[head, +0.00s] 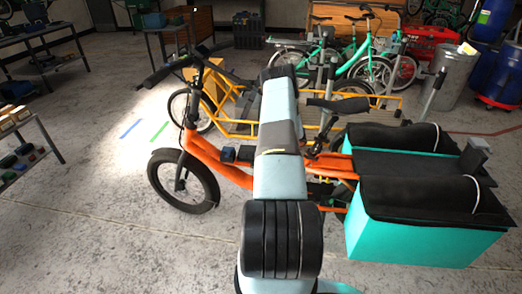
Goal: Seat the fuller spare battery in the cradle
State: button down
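An orange cargo bike (205,153) stands upright in the middle of the head view, its front wheel to the left. A small dark blue block (245,153) sits low on its frame, right beside my arm; I cannot tell whether it is a battery or part of a cradle. My arm crosses the middle of the view and covers part of the bike's frame. My gripper does not show, so its state and anything in it are hidden. No battery charge marks can be read, and no cradle can be made out for certain.
Teal bags with black covers (415,230) hang at the bike's rear. A shelf (45,140) at the left edge holds small dark, green and red items. A yellow-framed bike (235,130) and teal bikes (365,50) stand behind. The floor at lower left is clear.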

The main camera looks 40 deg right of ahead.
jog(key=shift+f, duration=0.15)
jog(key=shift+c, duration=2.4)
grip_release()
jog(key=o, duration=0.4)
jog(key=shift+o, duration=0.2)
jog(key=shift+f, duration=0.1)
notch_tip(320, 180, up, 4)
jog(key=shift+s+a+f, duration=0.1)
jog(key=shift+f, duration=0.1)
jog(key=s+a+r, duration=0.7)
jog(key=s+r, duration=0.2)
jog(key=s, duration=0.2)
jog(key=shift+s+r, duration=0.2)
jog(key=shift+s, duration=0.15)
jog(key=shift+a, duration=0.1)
